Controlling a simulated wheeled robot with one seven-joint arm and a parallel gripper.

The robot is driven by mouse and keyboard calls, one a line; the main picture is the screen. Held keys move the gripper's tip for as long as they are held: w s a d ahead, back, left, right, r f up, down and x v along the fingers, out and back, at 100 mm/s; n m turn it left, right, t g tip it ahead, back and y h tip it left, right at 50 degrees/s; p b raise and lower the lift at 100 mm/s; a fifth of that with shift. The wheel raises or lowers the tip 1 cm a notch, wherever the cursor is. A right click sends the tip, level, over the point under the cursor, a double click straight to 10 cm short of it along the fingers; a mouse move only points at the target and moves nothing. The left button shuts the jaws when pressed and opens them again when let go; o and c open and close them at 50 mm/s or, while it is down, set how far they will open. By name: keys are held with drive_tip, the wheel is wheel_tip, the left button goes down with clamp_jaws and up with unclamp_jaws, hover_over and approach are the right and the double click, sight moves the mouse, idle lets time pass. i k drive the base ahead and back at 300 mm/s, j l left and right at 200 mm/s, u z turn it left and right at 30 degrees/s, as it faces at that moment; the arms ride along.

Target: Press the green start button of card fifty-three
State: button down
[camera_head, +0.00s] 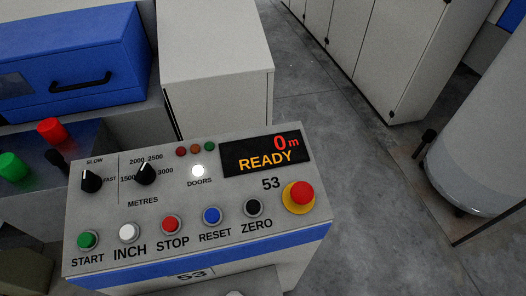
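The control panel of card fifty-three (190,262) stands in the lower left, its sloped grey face marked "53". The green start button (87,240) is at the left end of the button row, above the label START. To its right are a white INCH button (129,232), a red STOP button (171,224), a blue RESET button (212,215) and a black ZERO button (253,207). The display (262,153) reads "0 m" and "READY". The DOORS lamp (198,171) is lit white. My gripper is not in view.
A red emergency-stop button (301,193) on a yellow base sits at the panel's right end. Two black knobs are at upper left. Behind are a blue box (70,55) and grey cabinets (370,50). A large pale cylinder (485,140) stands right. Grey floor (370,220) is clear between.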

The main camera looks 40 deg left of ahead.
sight(85, 240)
drive_tip(key=u, duration=1.3)
